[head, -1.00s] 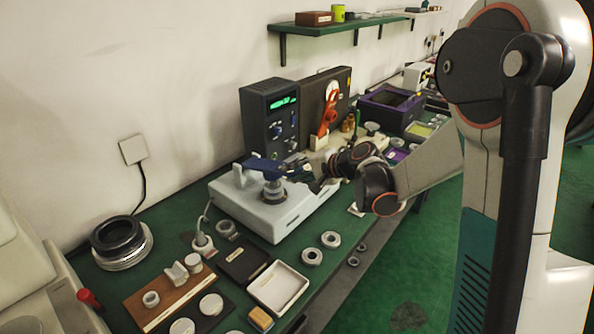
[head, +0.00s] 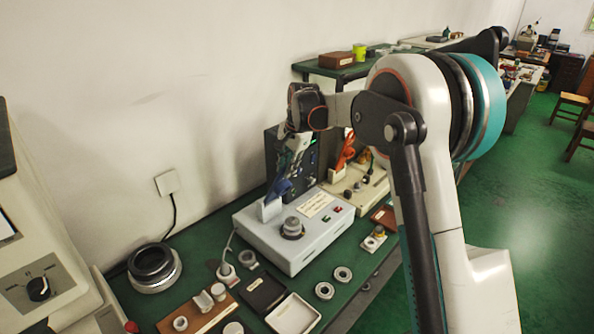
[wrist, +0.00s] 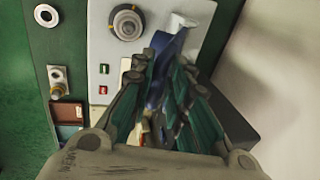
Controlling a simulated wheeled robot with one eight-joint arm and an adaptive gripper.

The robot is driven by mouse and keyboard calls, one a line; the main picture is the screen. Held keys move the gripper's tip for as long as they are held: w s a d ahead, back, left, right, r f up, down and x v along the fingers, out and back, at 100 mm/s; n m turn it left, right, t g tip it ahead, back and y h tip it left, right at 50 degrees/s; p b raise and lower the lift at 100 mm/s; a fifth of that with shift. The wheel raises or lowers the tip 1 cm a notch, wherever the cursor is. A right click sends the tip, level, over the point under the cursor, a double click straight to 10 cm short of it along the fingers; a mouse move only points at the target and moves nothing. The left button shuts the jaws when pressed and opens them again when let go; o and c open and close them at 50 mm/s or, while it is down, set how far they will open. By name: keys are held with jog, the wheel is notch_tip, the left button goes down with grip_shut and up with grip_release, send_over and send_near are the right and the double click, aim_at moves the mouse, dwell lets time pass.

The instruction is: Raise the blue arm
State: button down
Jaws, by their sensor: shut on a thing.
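The blue arm (head: 281,188) is tilted steeply upward from the light grey device (head: 293,252) on the green bench. The round grey ring post (head: 292,228) on the device's top is uncovered. My gripper (head: 291,168) is above the back of the device, shut on the blue arm. In the wrist view, my gripper (wrist: 165,68) has its fingers on both sides of the blue arm (wrist: 171,48); the fingers hide part of it. The ring post (wrist: 127,23) is beside them.
Loose rings (head: 342,274), a white tray (head: 293,315) and a black ring stack (head: 153,264) lie on the bench. A dark instrument box (head: 275,148) and an orange lever (head: 346,150) stand behind my gripper. A green shelf (head: 345,70) is above.

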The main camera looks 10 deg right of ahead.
jog(key=shift+w+a+r+g+h+p, duration=0.2)
jog(key=shift+w+a+r+g+p, duration=0.2)
jog(key=shift+w, duration=0.2)
jog(key=shift+w+a+r+g+h+p, duration=0.2)
jog(key=shift+w+a+r+p, duration=0.05)
jog(key=shift+w+a, duration=0.25)
jog(key=shift+w+a+r+p, duration=0.2)
jog(key=shift+w+a, duration=0.1)
jog(key=shift+w, duration=0.15)
jog(key=shift+w+a+r+p, duration=0.15)
jog(key=shift+w+a, duration=0.1)
jog(key=shift+w, duration=0.15)
jog(key=c, duration=1.7)
grip_release()
jog(key=shift+f, duration=0.1)
jog(key=shift+o, duration=0.2)
notch_tip(320, 180, up, 12)
jog(key=s+d, duration=0.1)
jog(key=shift+s, duration=0.2)
